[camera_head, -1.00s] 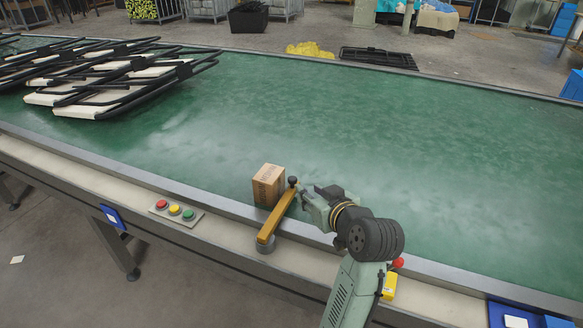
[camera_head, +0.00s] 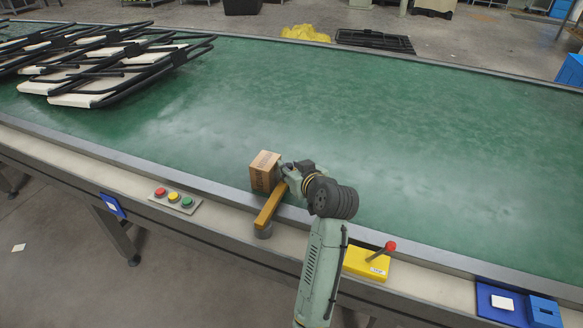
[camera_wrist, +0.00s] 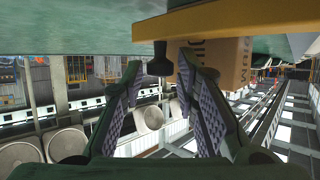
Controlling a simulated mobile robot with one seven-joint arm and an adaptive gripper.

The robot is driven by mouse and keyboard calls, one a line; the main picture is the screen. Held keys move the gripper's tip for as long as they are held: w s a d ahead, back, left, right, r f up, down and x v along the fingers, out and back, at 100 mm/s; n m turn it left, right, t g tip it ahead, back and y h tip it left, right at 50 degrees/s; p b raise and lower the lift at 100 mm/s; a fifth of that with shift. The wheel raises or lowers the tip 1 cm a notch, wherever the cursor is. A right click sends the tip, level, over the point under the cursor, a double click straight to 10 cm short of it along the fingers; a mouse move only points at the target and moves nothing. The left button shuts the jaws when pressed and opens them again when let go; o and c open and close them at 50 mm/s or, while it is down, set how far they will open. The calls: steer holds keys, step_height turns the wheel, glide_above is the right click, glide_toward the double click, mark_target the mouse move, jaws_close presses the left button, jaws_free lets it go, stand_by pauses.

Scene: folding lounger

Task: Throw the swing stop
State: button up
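The swing stop is an ochre bar (camera_head: 270,205) on a round grey pivot on the conveyor's near rail. It reaches over the green belt. In the wrist view the bar (camera_wrist: 215,16) crosses the top, with its black knob (camera_wrist: 160,60) between the fingertips. In the head view my gripper hides the knob. My gripper (camera_wrist: 160,70) is open, a finger on each side of the knob; I cannot tell whether either touches it. In the head view my gripper (camera_head: 287,171) is at the bar's far end, beside a cardboard box (camera_head: 265,172).
The box stands on the green belt (camera_head: 400,130) right by the bar. Black-framed folding loungers (camera_head: 110,65) lie on the belt at the far left. On the near rail are a button panel (camera_head: 174,200) and a yellow box with a red-knobbed lever (camera_head: 367,264). The belt's right is clear.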

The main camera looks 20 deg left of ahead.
steer(key=shift+c, duration=0.4)
jaws_close()
